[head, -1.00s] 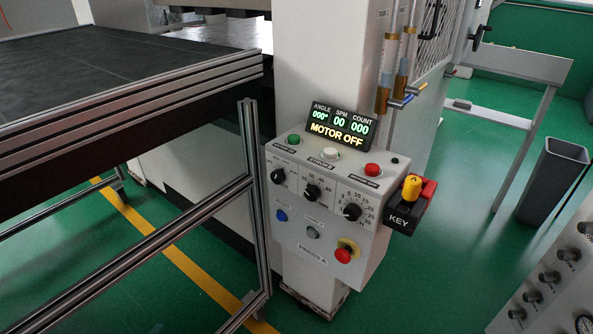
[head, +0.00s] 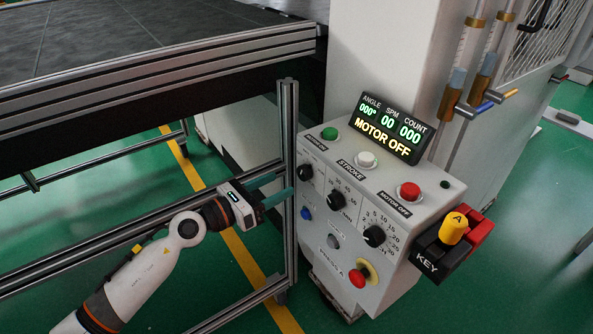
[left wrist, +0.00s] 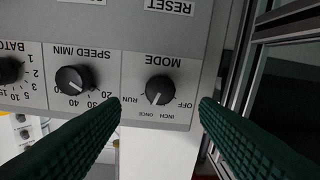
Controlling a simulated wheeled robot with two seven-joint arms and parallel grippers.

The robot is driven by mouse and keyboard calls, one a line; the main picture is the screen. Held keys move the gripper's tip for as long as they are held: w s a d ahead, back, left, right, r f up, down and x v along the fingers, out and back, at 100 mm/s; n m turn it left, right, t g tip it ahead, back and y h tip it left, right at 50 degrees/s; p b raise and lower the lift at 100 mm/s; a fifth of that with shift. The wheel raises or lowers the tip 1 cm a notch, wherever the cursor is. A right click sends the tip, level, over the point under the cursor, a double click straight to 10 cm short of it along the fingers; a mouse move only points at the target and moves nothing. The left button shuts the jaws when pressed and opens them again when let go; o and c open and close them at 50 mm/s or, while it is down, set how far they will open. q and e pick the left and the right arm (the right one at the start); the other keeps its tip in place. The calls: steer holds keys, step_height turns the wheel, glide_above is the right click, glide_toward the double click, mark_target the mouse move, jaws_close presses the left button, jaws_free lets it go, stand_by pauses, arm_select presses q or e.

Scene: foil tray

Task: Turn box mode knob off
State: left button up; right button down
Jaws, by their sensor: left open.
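The mode knob (head: 304,171) is the leftmost black dial on the grey control box (head: 345,241). In the left wrist view, which is upside down, the knob (left wrist: 158,90) is close, under the MODE label. Its white pointer faces the lower edge of the picture, near INCH and ONCE; OFF is printed to its right, RUN to its left. My left gripper (head: 283,184) is open and empty, just left of the box front. In the left wrist view its green fingers (left wrist: 160,113) are on either side of the knob, apparently short of it. My right gripper is not in view.
A speed knob (left wrist: 73,79) sits beside the mode knob. The display (head: 394,128) reads MOTOR OFF. An aluminium frame post (head: 288,150) stands close to my left gripper. A KEY block (head: 438,258) with a yellow knob juts from the box's right side.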

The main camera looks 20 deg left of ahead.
mark_target(301, 174)
arm_select(q)
steer(key=x, duration=0.6)
steer(key=shift+p, duration=0.35)
steer(key=shift+c, duration=0.6)
steer(key=c, duration=0.9)
